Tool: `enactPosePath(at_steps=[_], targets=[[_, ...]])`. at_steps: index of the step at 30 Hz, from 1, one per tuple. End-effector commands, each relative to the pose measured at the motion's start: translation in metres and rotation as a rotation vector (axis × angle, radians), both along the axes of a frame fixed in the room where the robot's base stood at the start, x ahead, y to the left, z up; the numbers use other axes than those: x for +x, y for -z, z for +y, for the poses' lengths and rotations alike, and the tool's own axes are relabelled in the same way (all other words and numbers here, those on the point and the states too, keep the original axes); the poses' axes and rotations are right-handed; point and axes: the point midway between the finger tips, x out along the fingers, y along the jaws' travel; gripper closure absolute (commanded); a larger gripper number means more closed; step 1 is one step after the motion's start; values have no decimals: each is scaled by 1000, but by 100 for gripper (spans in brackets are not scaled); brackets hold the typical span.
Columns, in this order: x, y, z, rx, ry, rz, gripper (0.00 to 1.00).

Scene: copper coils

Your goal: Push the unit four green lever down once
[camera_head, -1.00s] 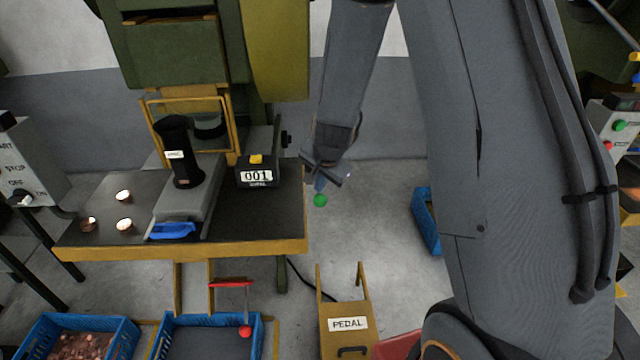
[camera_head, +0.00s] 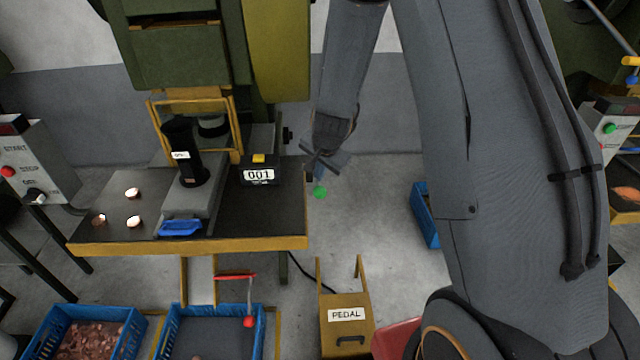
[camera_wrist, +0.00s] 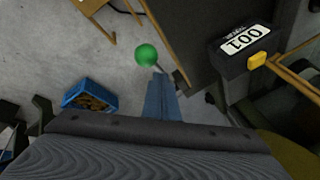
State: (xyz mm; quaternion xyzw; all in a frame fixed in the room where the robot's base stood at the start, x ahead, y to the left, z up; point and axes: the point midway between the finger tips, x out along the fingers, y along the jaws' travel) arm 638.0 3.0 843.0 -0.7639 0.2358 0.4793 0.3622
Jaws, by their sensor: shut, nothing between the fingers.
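The lever's round green knob (camera_head: 320,192) is at the right end of the press table, just off its edge. In the wrist view the green knob (camera_wrist: 146,54) sits on a thin rod that runs toward the machine's side. My gripper (camera_head: 319,181) is shut and empty, pointing down right by the knob. In the wrist view my gripper's blue fingers (camera_wrist: 160,82) end close beside the knob and rod. I cannot tell whether they touch. The counter box (camera_head: 259,173) on the table reads 001.
The yellow-edged table (camera_head: 270,242) holds a black cylinder (camera_head: 186,155) and several copper pieces. A yellow pedal stand (camera_head: 345,325) is on the floor below. Blue crates (camera_head: 125,325) stand under the table, and another blue crate (camera_head: 424,215) is at right. Floor between is open.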

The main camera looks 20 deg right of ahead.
Motion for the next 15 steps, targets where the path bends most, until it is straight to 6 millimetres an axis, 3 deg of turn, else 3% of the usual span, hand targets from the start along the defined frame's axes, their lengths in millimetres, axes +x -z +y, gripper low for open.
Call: enactPosePath(at_steps=[15], targets=[[2,-10,-1,0,1,0,100]])
